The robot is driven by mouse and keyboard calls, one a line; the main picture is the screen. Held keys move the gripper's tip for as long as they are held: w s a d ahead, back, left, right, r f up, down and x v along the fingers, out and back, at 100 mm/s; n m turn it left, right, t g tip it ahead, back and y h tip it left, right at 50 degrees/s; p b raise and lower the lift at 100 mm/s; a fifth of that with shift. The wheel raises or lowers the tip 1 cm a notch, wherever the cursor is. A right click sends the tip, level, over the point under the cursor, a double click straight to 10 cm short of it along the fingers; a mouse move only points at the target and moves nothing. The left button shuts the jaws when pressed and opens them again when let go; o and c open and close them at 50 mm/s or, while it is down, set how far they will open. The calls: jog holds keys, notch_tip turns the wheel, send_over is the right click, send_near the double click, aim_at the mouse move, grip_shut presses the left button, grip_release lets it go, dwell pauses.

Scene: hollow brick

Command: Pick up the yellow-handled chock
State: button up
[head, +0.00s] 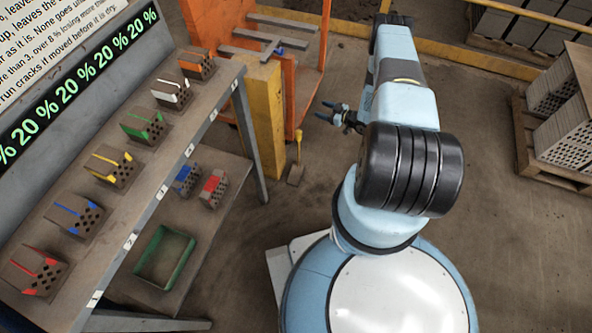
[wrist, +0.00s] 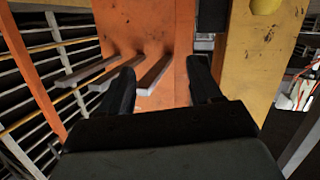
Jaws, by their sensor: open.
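The yellow-handled chock (head: 295,174) sits on the floor in the head view, a dark wedge with an upright yellow handle. It is close to the foot of a yellow post, on its right. My gripper (head: 326,110) is open and points left, up and to the right of the chock in the picture, apart from it. In the wrist view my gripper (wrist: 160,82) shows two dark fingers spread with nothing between them. The chock does not show in the wrist view.
The yellow post (head: 257,115) and an orange rack (head: 300,85) with grey bars stand near my gripper. A shelf (head: 75,270) at left holds several coloured-marked hollow bricks and a green tray (head: 165,257). Brick pallets (head: 565,120) stand at right. Floor below the chock is clear.

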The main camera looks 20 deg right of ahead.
jog(key=s+a+f+y, duration=0.3)
jog(key=s+a+f, duration=0.2)
jog(key=s+f, duration=0.55)
jog(key=r+x, duration=0.2)
jog(key=x, duration=1)
jog(key=shift+a+m+t, duration=0.3)
jog(key=shift+a+t, duration=0.05)
jog(key=shift+t, duration=0.05)
jog(key=shift+r, duration=0.1)
jog(key=shift+c, duration=0.2)
grip_shut()
